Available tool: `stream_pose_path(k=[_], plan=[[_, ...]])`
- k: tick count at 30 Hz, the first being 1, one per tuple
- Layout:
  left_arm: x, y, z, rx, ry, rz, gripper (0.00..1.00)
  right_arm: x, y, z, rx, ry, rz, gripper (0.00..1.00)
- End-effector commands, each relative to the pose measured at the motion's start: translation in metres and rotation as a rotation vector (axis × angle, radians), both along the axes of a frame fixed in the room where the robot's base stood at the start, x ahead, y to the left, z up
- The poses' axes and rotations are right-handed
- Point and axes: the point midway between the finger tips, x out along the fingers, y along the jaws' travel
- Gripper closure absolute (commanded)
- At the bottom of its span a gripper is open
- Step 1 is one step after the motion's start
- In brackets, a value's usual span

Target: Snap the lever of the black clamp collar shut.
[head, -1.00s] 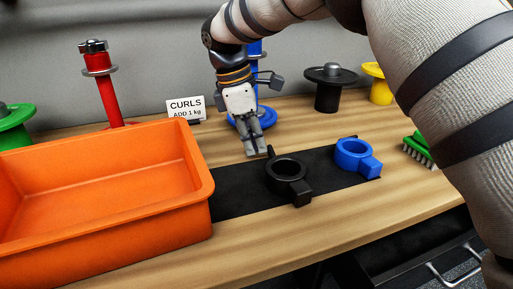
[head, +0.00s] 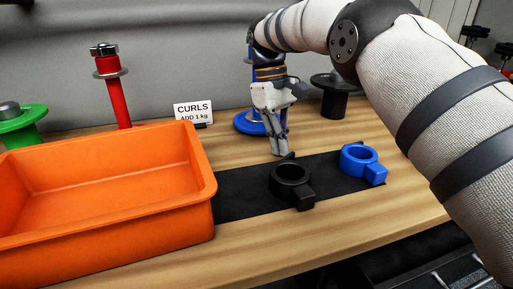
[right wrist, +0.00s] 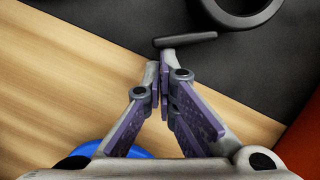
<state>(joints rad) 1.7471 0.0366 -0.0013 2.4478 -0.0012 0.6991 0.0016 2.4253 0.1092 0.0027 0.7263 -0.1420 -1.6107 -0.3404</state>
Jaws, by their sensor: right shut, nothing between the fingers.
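The black clamp collar (head: 303,197) lies on the black mat, a ring with a block-like lug toward the front right. Its lever (right wrist: 185,40) shows in the right wrist view as a thin dark bar standing out from the ring (right wrist: 238,22), with a gap between bar and ring. In the head view only a small tip of the lever shows behind the ring. My right gripper (head: 279,153) is shut and empty, pointing down at the collar's far side. In the right wrist view its fingertips (right wrist: 160,72) are close to the lever; I cannot tell whether they touch. My left gripper is not in view.
A blue collar (head: 376,172) lies right of the black one on the mat (head: 236,197). An orange bin (head: 110,225) stands left. Behind are a red post (head: 117,100), a CURLS sign (head: 193,112), a blue base (head: 246,123) and a black spool (head: 334,100).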

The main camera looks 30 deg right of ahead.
Motion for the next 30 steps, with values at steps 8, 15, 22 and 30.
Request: stream_pose_path(k=[8,15,22,30], plan=[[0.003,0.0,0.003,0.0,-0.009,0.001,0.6,-0.004,-0.006,0.0,0.0,0.0,-0.149,1.0],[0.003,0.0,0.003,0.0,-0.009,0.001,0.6,-0.005,-0.007,0.0,0.001,0.0,-0.146,1.0],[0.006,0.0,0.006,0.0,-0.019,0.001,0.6,-0.006,-0.003,0.002,0.0,-0.001,-0.144,1.0],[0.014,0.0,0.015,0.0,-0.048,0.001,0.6,-0.011,0.008,0.003,0.001,-0.005,-0.143,1.0]])
